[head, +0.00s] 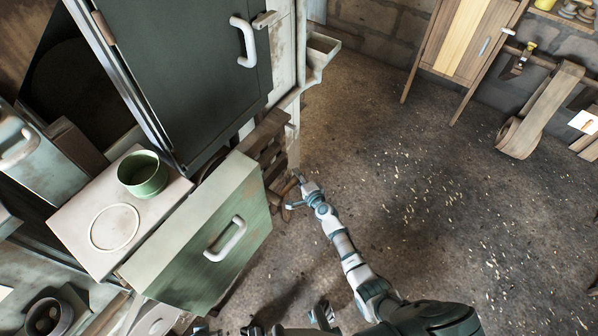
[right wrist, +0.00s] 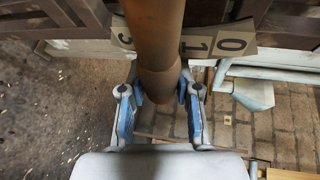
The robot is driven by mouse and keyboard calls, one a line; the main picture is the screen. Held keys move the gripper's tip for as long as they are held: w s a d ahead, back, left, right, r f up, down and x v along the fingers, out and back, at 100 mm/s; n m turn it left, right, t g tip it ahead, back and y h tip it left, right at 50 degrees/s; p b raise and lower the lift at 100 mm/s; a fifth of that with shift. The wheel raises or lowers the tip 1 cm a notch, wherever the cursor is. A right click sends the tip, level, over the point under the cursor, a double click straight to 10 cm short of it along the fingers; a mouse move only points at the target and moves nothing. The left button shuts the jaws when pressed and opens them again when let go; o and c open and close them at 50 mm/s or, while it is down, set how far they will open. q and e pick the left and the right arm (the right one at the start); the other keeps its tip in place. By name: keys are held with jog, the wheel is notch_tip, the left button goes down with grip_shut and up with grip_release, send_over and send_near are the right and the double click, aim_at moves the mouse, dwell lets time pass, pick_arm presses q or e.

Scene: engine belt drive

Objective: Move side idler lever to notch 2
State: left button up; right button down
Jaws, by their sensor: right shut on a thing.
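The side idler lever (right wrist: 157,50) is a thick brown rod in the right wrist view. It runs down from the top edge to between my right gripper's fingers. My right gripper (right wrist: 157,95) is shut on the rod's lower end, one finger on each side. Number plates show behind the rod: a 3 (right wrist: 121,33) on its left, a 1 (right wrist: 197,46) and a 0 (right wrist: 233,44) on its right. The rod covers the space between the 3 and the 1. In the head view my right gripper (head: 297,190) is beside the machine's lower right side.
A green-fronted drawer (head: 205,240) stands out left of my right arm. A green cup (head: 143,174) sits on the pale surface behind it. A dark green cabinet door (head: 190,70) rises above. The floor right of my arm is open, up to a wooden cabinet (head: 462,40).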

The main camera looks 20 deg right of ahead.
jog(key=shift+d+f, duration=0.15)
jog(key=shift+d, duration=0.05)
pick_arm(q)
jog(key=shift+s+a, duration=0.2)
jog(key=shift+a, duration=0.05)
pick_arm(e)
jog(key=shift+a, duration=0.1)
jog(key=c, duration=0.8)
grip_release()
jog(key=shift+f, duration=0.1)
pick_arm(q)
jog(key=shift+w+d, duration=0.1)
pick_arm(e)
jog(key=v, duration=1.2)
jog(key=shift+w, duration=0.1)
